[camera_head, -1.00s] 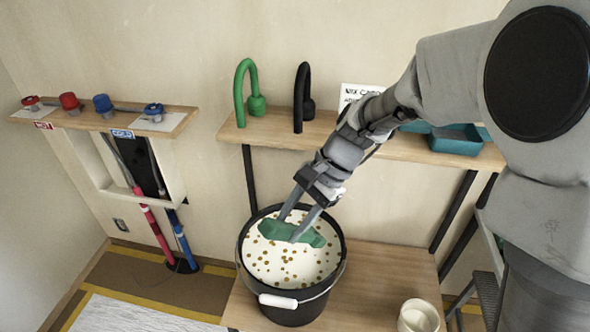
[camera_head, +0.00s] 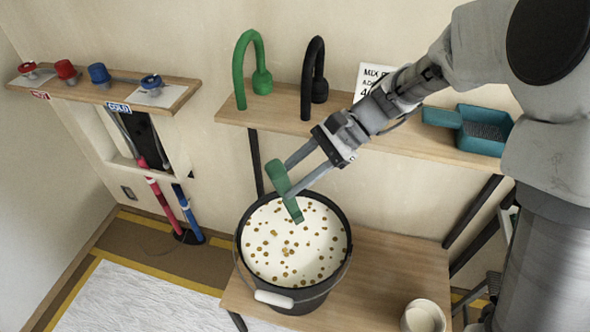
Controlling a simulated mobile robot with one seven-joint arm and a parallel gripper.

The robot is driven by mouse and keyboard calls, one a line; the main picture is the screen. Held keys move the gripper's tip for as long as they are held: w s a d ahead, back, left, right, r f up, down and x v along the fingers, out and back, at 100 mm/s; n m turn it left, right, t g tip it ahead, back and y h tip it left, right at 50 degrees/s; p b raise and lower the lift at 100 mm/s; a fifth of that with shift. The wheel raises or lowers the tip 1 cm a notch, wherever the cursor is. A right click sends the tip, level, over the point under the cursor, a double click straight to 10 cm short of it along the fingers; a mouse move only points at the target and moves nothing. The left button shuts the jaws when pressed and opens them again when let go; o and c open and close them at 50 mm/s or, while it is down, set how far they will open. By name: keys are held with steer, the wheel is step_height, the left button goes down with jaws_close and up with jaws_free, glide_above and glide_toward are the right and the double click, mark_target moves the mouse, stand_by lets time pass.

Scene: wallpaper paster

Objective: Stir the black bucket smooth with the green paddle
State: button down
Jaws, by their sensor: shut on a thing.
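The black bucket (camera_head: 297,296) stands on a low wooden table and is nearly full of a white mix (camera_head: 268,226). Many small brown lumps dot the white surface. My gripper (camera_head: 292,184) is shut on the green paddle (camera_head: 279,178) and holds it tilted over the bucket's back rim. The paddle's lower end hangs over the white mix; I cannot tell whether it touches the surface. The bucket's white-gripped handle (camera_head: 275,299) hangs down at the front.
A white cup (camera_head: 422,316) stands on the table (camera_head: 385,270) at right. Red and blue valve knobs sit on the left ledge (camera_head: 182,96).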

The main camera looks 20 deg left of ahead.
steer(key=shift+f+b, duration=4.35)
steer(key=shift+f, duration=1.75)
